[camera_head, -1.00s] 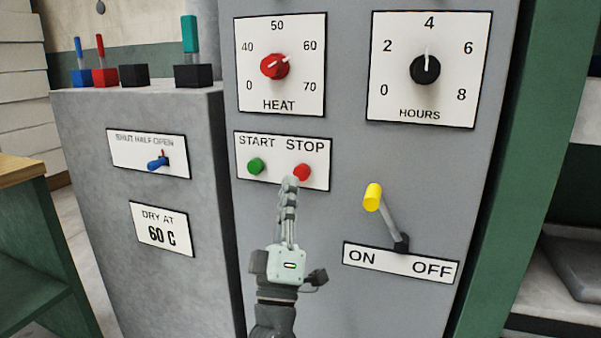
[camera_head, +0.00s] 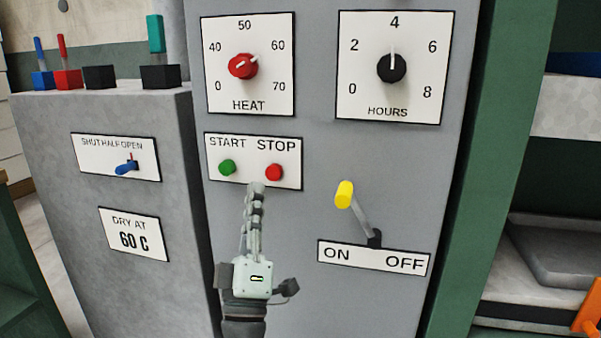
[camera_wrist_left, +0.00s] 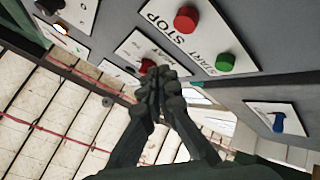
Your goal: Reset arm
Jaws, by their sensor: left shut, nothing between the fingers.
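My left gripper (camera_head: 256,190) is shut and empty, pointing up in front of the grey machine panel, just below the START/STOP plate (camera_head: 264,183). It overlaps the plate's lower edge; I cannot tell whether it touches. The green START button (camera_head: 227,167) and red STOP button (camera_head: 274,172) stand above the fingertips on either side. In the left wrist view the shut fingers (camera_wrist_left: 157,75) are central, with the red button (camera_wrist_left: 186,19) and green button (camera_wrist_left: 225,62) beyond them. My right gripper is not in view.
The yellow-tipped lever (camera_head: 344,194) leans toward ON, right of my gripper. Above are the red HEAT knob (camera_head: 243,66) and black HOURS knob (camera_head: 392,67). A lower grey cabinet with a blue switch (camera_head: 127,168) stands left. Shelves and an orange object (camera_head: 590,312) are at the right.

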